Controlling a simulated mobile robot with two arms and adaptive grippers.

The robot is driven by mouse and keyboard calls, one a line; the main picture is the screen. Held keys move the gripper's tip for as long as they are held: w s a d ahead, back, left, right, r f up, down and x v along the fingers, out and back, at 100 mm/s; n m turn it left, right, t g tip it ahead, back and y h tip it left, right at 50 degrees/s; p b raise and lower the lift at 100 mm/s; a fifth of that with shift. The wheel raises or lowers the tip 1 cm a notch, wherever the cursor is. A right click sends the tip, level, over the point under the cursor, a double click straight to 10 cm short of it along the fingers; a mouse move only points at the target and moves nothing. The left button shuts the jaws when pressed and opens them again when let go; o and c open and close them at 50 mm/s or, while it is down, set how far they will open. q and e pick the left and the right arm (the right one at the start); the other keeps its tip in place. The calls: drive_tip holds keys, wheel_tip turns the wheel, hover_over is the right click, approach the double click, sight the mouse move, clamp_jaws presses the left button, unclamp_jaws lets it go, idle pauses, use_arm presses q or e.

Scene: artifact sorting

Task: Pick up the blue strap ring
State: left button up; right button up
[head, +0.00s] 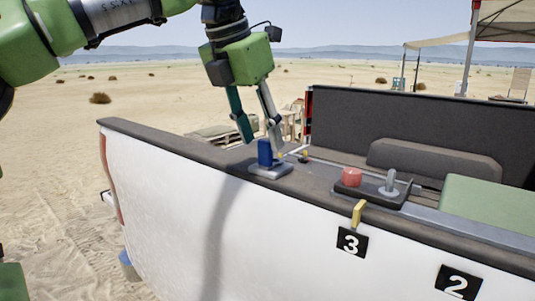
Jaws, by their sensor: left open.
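The blue strap ring (265,153) looks like a small upright blue piece. It stands on a light grey base (271,171) on the dark top edge of the white truck's side (160,195). Whether its opening faces me cannot be told. My left gripper (260,129) comes down from the top and is open, its two fingers spread just above the blue ring. The fingertips look close to the top of the ring; whether they touch it cannot be told. My right gripper is not in view.
Right of the ring, a dark tray (372,198) holds a red piece (351,177) and a grey peg (390,181). A yellow clip (358,212) hangs by the number 3 sign (352,242). A green box (487,206) lies farther right. Sand is open to the left.

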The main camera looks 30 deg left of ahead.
sight(263, 141)
use_arm(q)
drive_tip(key=shift+w+a+f+p, duration=0.1)
drive_tip(key=shift+w+f+p, duration=0.8)
drive_tip(key=shift+p, duration=0.2)
drive_tip(key=shift+p+x, duration=0.4)
drive_tip(key=shift+x, duration=0.55)
drive_tip(key=shift+w+a+f, duration=0.2)
drive_tip(key=shift+f, duration=0.35)
drive_tip(key=shift+s+d+r, duration=0.1)
drive_tip(key=shift+s+d, duration=0.05)
clamp_jaws()
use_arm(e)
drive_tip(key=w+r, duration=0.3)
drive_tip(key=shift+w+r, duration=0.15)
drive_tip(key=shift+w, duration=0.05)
